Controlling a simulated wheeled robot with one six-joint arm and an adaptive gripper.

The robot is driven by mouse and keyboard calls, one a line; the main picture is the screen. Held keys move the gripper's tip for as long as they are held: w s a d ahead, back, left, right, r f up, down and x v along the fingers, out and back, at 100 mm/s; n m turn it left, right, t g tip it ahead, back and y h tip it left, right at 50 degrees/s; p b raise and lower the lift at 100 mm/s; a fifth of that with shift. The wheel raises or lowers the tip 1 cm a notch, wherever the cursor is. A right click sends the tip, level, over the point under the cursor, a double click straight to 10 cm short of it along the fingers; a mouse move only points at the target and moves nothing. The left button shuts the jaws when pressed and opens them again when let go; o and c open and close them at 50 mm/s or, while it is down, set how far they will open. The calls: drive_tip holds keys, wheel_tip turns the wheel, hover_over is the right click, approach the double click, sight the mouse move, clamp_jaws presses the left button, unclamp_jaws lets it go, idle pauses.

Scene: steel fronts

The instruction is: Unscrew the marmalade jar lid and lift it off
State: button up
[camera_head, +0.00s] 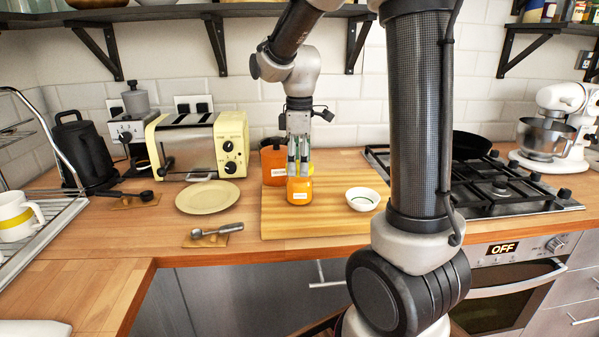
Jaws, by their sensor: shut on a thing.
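The marmalade jar (299,192) is orange with a white label and stands upright on the wooden cutting board (325,219). My gripper (299,170) comes down on it from above, fingers pointing down, and is shut on the top of the jar, where the lid sits. The fingers cover most of the lid, so I cannot tell whether it is loose or still threaded on.
An orange-brown container (272,163) stands close behind the jar at left. A small white bowl (362,199) is at right on the board. A yellow plate (207,197), a scoop (217,231) and a toaster (198,147) are left; the gas hob (500,190) is right.

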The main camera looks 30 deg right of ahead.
drive_tip(key=shift+r, duration=0.1)
drive_tip(key=shift+r, duration=2.05)
